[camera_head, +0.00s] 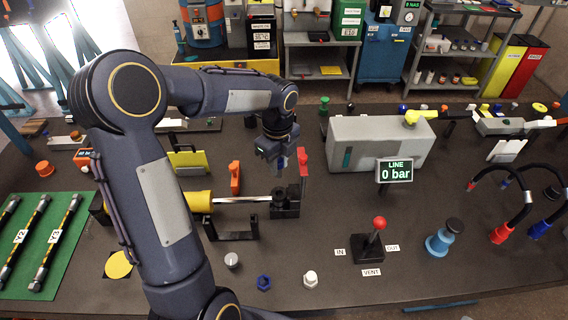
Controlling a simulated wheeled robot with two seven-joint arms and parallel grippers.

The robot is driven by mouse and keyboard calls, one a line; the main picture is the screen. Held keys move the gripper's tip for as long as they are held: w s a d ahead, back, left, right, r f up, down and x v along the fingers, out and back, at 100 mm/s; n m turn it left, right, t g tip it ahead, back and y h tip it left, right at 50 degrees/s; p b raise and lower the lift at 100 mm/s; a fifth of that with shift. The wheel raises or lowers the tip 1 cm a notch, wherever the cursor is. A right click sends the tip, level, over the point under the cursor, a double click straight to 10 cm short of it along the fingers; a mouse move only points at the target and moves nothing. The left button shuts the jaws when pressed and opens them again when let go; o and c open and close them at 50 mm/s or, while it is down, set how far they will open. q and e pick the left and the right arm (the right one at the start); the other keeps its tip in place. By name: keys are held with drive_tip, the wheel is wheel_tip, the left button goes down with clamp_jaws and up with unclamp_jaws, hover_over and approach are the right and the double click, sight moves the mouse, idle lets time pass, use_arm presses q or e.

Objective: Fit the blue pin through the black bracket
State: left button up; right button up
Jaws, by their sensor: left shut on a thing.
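My left gripper (279,158) points down above the black bracket (290,208), at the middle of the bench. It is shut on the blue pin (281,164), of which only a small bluish part shows below the jaws. The pin is above the bracket, with a gap between them. The silver rod (243,200) of a yellow cylinder (199,201) reaches the bracket, and its dark end sits at the bracket. Whether the holes line up cannot be told from here. My right gripper is out of view.
A red upright piece (303,162) stands right behind the bracket, close to my gripper. A black cradle (232,229) is under the rod. A grey box (377,143) and a "0 bar" display (395,171) stand to the right. A red-knobbed lever (376,240) is in front.

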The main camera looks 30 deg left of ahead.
sight(279, 177)
use_arm(q)
drive_tip(key=shift+f, duration=0.1)
drive_tip(key=shift+f, duration=0.85)
wheel_tip(279, 177, down, 2)
drive_tip(key=shift+b, duration=0.3)
drive_tip(key=shift+f+b, duration=0.7)
drive_tip(key=shift+f, duration=0.3)
idle(0.4)
drive_tip(key=shift+f+b, duration=1.25)
drive_tip(key=shift+f, duration=0.7)
